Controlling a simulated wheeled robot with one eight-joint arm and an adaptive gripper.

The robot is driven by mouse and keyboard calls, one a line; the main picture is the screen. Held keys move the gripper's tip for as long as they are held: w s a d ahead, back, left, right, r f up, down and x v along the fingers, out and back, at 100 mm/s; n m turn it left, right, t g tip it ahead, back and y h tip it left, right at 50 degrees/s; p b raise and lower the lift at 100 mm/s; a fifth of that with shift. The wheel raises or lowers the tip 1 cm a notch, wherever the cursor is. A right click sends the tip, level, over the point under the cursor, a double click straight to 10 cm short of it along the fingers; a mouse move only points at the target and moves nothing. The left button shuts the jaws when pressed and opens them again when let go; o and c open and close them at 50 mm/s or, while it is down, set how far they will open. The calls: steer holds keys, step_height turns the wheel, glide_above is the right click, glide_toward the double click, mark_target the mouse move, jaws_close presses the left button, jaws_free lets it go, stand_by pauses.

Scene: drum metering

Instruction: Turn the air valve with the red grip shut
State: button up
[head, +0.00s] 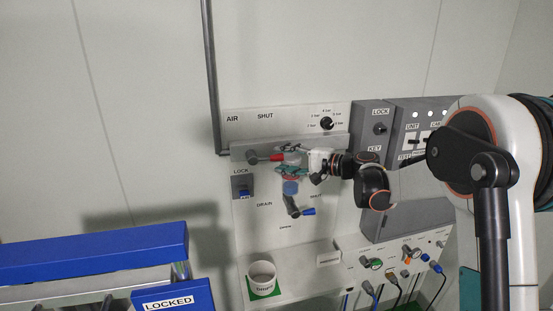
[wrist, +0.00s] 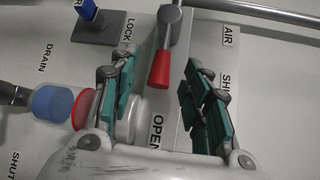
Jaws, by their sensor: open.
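The air valve has a grey hub (head: 253,157) and a red grip (head: 277,157), high on the left of the panel in the head view. Its lever lies about level, with the grip pointing right, away from the hub. In the wrist view the red grip (wrist: 159,70) points down toward the OPEN label (wrist: 157,132). The AIR and SHUT labels are at the right there. My gripper (head: 291,159) is open at the grip end of the lever. In the wrist view its green-padded fingers (wrist: 160,82) stand either side of the grip's line, with visible gaps.
Below the fingers are a blue and red round fitting (head: 290,187) and the drain valve's blue grip (head: 308,211). A blue lock piece (head: 245,193) sits at the left. A white cup (head: 262,275) stands lower down. A blue-railed frame (head: 90,250) is at the left front.

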steer(key=shift+x, duration=1.7)
jaws_close()
